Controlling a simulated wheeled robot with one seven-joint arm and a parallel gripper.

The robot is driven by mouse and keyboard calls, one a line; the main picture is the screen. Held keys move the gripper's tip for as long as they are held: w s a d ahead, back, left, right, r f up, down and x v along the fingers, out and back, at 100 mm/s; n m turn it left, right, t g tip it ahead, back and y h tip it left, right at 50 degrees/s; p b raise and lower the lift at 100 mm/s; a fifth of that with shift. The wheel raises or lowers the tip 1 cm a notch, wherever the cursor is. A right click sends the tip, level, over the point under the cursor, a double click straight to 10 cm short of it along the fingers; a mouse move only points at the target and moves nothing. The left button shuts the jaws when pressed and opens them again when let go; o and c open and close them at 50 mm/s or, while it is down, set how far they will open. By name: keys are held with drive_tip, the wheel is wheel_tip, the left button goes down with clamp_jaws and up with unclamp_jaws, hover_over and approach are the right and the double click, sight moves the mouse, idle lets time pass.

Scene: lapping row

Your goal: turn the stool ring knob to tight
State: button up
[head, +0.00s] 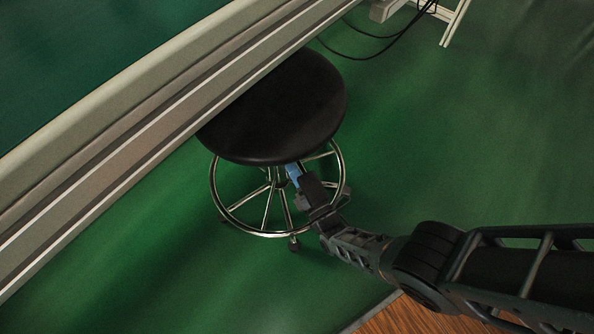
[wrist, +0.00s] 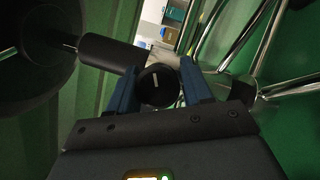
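The stool (head: 280,110) has a round black seat and a chromed foot ring (head: 232,208) with spokes below. The ring knob (wrist: 158,86) is a round black knob with a short white mark on its face, and the mark lies near level, slightly tilted, in the wrist view. My gripper (wrist: 159,80) has its two blue fingers on either side of the knob, with no clear gap to it. In the head view my gripper (head: 293,174) is under the seat's front edge beside the stool's column, and the knob is hidden there.
A long pale bench edge (head: 150,125) crosses the upper left and hides part of the seat. Black cables (head: 375,50) lie on the green floor at the back. In the wrist view, chrome spokes (wrist: 275,85) are close on the right. The floor at right is clear.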

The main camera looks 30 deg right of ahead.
drive_tip(key=o, duration=0.4)
drive_tip(key=shift+s+d+f, duration=0.2)
drive_tip(key=shift+d+f, duration=0.1)
drive_tip(key=shift+f, duration=0.05)
drive_tip(key=shift+c, duration=0.2)
drive_tip(key=shift+w+a+r, duration=0.1)
drive_tip(key=shift+r, duration=0.1)
drive_tip(key=shift+r+p, duration=0.6)
drive_tip(key=shift+p, duration=0.1)
wheel_tip(320, 180, up, 3)
drive_tip(key=p, duration=0.3)
drive_tip(key=shift+r, duration=0.2)
drive_tip(key=s+d+r+p, duration=0.6)
drive_tip(key=d+p, duration=0.2)
drive_tip(key=d, duration=0.2)
drive_tip(key=shift+s, duration=0.1)
